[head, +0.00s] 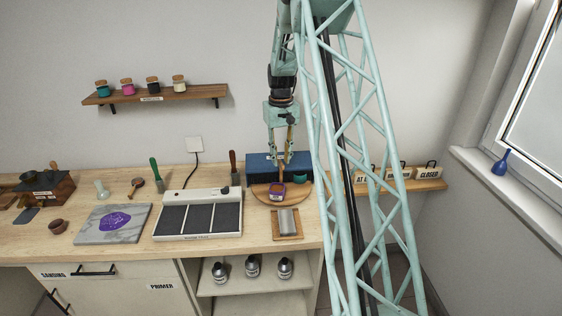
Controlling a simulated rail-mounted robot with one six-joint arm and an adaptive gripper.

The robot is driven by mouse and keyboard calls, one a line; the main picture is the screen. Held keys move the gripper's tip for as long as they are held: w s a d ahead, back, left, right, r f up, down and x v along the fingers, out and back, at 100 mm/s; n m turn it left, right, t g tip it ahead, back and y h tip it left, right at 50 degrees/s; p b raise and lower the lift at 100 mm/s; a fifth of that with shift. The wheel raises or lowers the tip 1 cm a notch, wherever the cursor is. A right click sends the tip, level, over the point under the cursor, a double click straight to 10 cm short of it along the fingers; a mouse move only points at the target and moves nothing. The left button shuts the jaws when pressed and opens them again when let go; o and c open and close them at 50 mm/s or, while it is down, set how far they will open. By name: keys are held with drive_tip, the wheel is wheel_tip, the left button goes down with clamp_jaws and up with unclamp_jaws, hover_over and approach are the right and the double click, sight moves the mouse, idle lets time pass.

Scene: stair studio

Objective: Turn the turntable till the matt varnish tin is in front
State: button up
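The turntable (260,194) is a round wooden disc on the right part of the bench. The labels are too small to read, so I cannot tell which tin is the matt varnish tin. My gripper (282,166) points down over the turntable, behind the purple tin. An upright orange-brown piece shows between or just below its fingers. I cannot tell whether the fingers touch it. The turntable's rear is partly hidden.
A blue box (262,160) stands close behind the turntable. A wooden tray with a grey block (288,221) lies in front. A white panel with dark pads (198,214) is to the left, with a red-handled tool (233,165) behind it.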

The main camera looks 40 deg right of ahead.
drive_tip(key=shift+f, duration=0.65)
drive_tip(key=shift+c, duration=0.4)
clamp_jaws()
